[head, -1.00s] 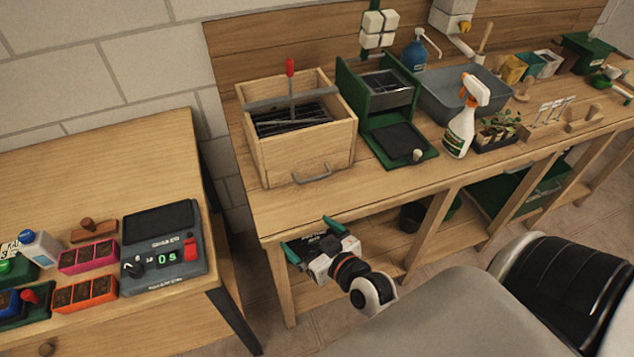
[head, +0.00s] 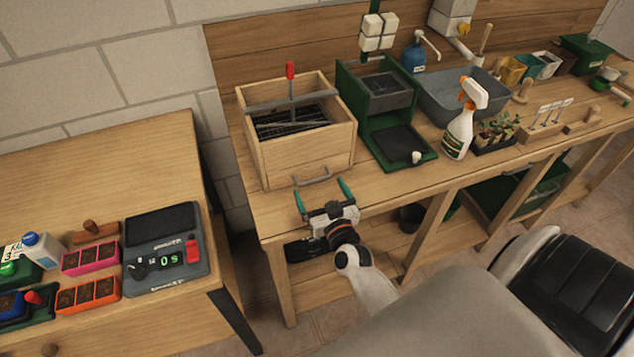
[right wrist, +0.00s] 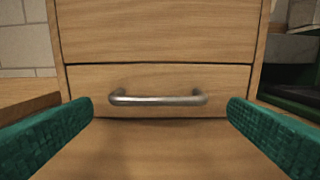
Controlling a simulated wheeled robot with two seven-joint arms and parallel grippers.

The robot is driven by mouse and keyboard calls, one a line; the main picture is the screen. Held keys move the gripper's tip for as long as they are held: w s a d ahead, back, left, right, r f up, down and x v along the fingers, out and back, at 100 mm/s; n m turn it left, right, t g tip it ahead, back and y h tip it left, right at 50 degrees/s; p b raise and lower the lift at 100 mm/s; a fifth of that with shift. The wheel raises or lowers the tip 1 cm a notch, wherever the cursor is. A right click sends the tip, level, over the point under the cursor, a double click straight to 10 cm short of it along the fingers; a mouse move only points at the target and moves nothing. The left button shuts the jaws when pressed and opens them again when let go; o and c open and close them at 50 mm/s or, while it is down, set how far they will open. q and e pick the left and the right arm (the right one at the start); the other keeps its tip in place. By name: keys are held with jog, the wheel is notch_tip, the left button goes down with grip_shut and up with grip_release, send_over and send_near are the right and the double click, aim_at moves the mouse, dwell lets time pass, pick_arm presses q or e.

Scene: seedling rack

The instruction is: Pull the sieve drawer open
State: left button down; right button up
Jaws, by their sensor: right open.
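The sieve box (head: 290,130) is a pale wooden box on the bench, with a dark sieve grid and a red-knobbed bar on top. Its drawer (head: 283,178) is at the bottom front and looks shut. The drawer has a grey metal bar handle (head: 313,178). In the right wrist view the handle (right wrist: 158,97) lies level across the drawer front (right wrist: 200,78). My right gripper (head: 322,190) is open with green fingers pointing at the drawer. The fingers stand wide on either side of the handle, nearer the camera and apart from it. My left gripper is not in view.
A green stand (head: 400,125) and a spray bottle (head: 461,125) are right of the box. A second table (head: 150,150) on the left carries a scale (head: 165,255) and colored seedling trays. The bench front strip (head: 270,215) before the drawer is clear.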

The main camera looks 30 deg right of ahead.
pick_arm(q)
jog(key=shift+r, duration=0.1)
pick_arm(e)
jog(key=shift+x, duration=1.45)
jog(key=shift+c, duration=0.4)
